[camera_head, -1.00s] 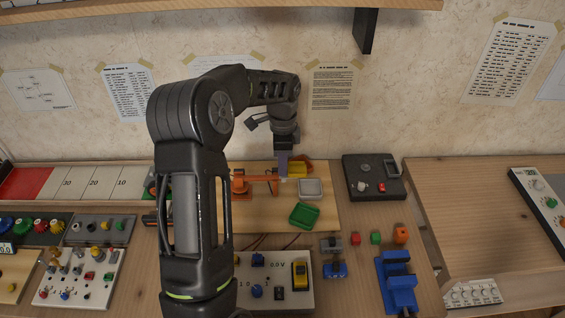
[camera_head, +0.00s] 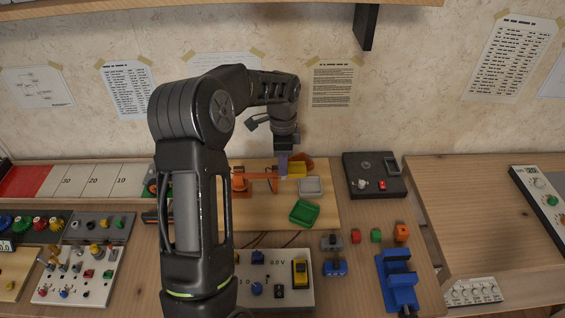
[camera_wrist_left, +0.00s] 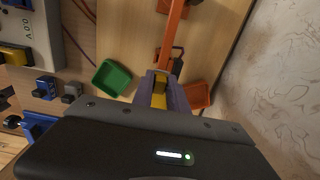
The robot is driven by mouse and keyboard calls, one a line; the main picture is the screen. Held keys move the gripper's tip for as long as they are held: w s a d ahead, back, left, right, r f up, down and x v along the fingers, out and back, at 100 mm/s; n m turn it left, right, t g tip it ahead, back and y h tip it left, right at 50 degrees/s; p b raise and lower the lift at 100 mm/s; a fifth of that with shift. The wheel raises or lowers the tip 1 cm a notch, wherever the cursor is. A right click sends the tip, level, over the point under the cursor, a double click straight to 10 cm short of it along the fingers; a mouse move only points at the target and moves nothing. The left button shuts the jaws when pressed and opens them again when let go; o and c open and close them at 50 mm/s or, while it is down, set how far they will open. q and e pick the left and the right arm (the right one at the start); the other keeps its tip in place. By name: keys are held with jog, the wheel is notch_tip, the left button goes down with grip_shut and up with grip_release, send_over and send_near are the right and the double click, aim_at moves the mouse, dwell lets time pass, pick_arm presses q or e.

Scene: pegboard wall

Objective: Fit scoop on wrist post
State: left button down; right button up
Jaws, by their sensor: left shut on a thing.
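My left gripper (camera_head: 283,165) points down over the wooden board (camera_head: 250,215), at the end of a small orange arm (camera_head: 262,177). It is shut on a yellow piece, likely the scoop (camera_head: 297,169). In the left wrist view, the yellow scoop (camera_wrist_left: 158,97) shows between the fingers (camera_wrist_left: 160,92), and the orange arm (camera_wrist_left: 172,40) runs up to just beyond them. The wrist post is hidden or too small to make out, so I cannot tell whether the scoop touches it. My right gripper is not in view.
A green tray (camera_head: 304,212), a grey tray (camera_head: 311,187) and an orange tray (camera_wrist_left: 198,96) lie close around the gripper. A black box (camera_head: 375,176) stands to the right. A blue holder (camera_head: 398,283) and small coloured blocks (camera_head: 376,236) are nearer the front.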

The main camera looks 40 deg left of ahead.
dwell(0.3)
pick_arm(q)
jog(key=c, duration=1.2)
grip_release()
jog(key=shift+c, duration=0.2)
jog(key=shift+o, duration=0.6)
jog(key=shift+o, duration=1.4)
jog(key=shift+r, duration=0.15)
jog(key=shift+r+p, duration=2.6)
jog(key=shift+r, duration=0.8)
